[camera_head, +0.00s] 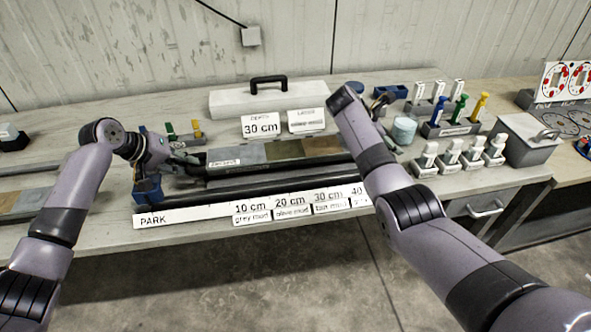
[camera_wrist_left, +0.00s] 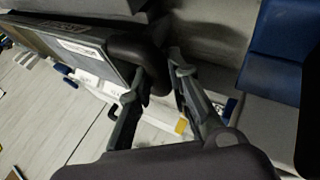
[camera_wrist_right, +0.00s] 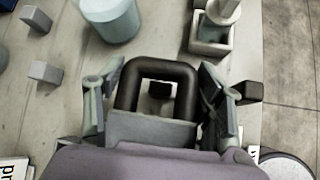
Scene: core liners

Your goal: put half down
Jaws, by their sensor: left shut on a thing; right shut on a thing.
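The core half (camera_head: 290,149) is a long dark trough with grey, olive and tan core sections and a white label at its left end. It lies level along the black rails of the rack; I cannot tell whether it touches them. My left gripper (camera_head: 186,157) is shut on its left end, at a rounded black handle (camera_wrist_left: 140,52) in the left wrist view. My right gripper (camera_wrist_right: 160,100) is shut on a black loop handle (camera_wrist_right: 158,70) over a grey plate, seemingly the half's right end; my right arm hides this in the head view.
The PARK strip (camera_head: 185,215) with length cards runs along the front. A white box with a black handle (camera_head: 268,84) and a 30 cm card (camera_head: 262,125) stand behind. A pale cylinder (camera_head: 404,130), several white bottles (camera_head: 452,152) and a grey bin (camera_head: 527,138) stand on the right.

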